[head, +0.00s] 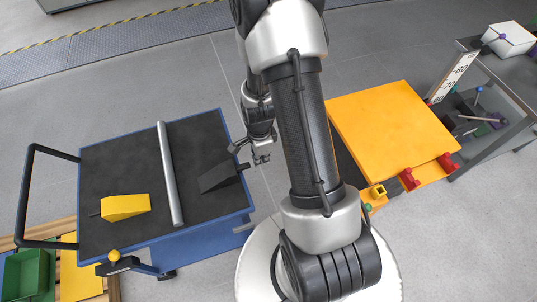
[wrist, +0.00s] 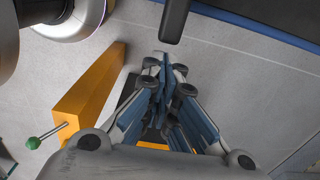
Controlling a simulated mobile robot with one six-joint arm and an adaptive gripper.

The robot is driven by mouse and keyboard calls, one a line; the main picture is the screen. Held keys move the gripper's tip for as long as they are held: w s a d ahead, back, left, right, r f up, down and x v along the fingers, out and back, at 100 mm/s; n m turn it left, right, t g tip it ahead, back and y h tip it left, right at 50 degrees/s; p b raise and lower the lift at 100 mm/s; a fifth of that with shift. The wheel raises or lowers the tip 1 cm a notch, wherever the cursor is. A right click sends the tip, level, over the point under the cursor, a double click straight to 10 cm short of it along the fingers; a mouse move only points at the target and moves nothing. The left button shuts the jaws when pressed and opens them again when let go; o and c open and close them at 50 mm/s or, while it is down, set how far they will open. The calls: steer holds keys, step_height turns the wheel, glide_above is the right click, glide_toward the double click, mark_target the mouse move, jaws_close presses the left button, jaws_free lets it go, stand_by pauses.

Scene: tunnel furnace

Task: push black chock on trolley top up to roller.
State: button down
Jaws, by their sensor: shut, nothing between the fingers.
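The black chock (head: 220,177) is a dark wedge on the trolley's black top (head: 110,170), right of the silver roller (head: 169,175), with a gap between them. Its short handle points right toward the trolley's edge. My gripper (head: 262,159) is just right of this handle, beyond the trolley's right edge, and looks apart from it. In the wrist view my gripper (wrist: 160,70) has its fingers together and empty. A dark bar, apparently the chock's handle (wrist: 175,20), shows just ahead of the fingertips. The chock's body is out of that view.
A yellow chock (head: 125,207) lies left of the roller. The trolley has a black push handle (head: 25,195) at left. A yellow-orange panel (head: 390,130) stands to the right, with red clamps (head: 409,179). A grey bench (head: 485,75) is beyond it.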

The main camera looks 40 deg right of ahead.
mark_target(236, 167)
steer(key=shift+w+a, duration=0.1)
steer(key=shift+a, duration=0.25)
steer(key=shift+a, duration=0.1)
steer(key=a, duration=0.2)
steer(key=w+a, duration=0.1)
steer(key=a, duration=0.1)
steer(key=w+a, duration=0.1)
steer(key=a, duration=0.2)
steer(key=shift+a, duration=0.1)
steer(key=d, duration=0.2)
steer(key=s+d+r, duration=0.1)
steer(key=d, duration=0.1)
steer(key=shift+d, duration=0.1)
step_height(236, 167, up, 9)
steer(key=p, duration=0.3)
steer(key=shift+p, duration=0.35)
steer(key=shift+r, duration=0.1)
